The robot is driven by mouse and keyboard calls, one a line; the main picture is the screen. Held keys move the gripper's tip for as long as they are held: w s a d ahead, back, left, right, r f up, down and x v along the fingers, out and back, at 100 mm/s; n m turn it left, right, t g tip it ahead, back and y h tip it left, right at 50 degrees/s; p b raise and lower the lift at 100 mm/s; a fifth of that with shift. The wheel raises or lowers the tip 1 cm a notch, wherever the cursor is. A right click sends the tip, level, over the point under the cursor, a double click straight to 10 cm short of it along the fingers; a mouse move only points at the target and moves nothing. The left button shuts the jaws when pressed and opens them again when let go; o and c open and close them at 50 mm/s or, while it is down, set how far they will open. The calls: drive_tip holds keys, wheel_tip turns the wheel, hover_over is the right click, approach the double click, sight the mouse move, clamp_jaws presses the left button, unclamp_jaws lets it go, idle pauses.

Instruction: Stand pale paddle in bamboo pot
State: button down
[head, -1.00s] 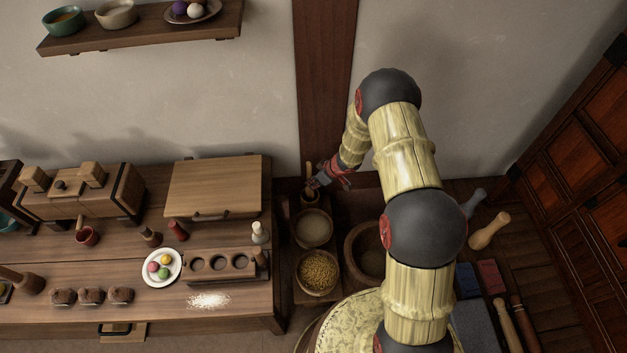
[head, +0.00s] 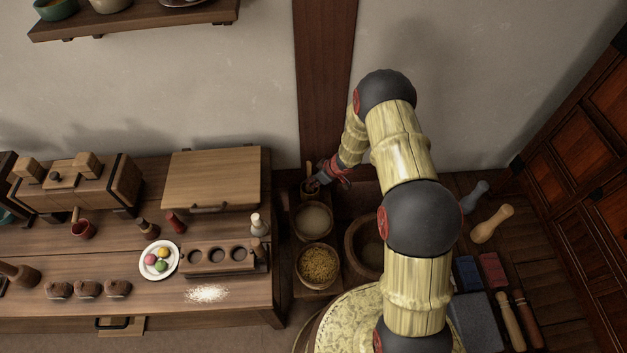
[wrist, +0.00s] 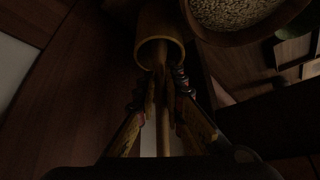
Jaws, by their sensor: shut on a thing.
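The bamboo pot (head: 309,192) stands at the back, behind the bowls beside the bench. In the wrist view its round mouth (wrist: 160,44) faces my gripper. My gripper (head: 322,182) is at the pot's rim, and in the wrist view its fingertips (wrist: 166,88) are close together just outside the mouth. They are shut on the slim paddle (wrist: 163,140), whose length runs between the fingers toward the mouth. An upright stick (head: 309,167) shows above the pot in the head view; I cannot tell if it is the same paddle. How deep the paddle reaches is too dark to tell.
A bowl of pale grain (head: 313,220) stands just in front of the pot, with a bowl of yellow grain (head: 318,264) nearer. A large wooden mortar (head: 366,246) is to the right. The bench (head: 120,240) with its lidded box is left. The wall is close behind.

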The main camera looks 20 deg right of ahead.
drive_tip(key=c, duration=1.8)
unclamp_jaws()
drive_tip(key=v, duration=1.2)
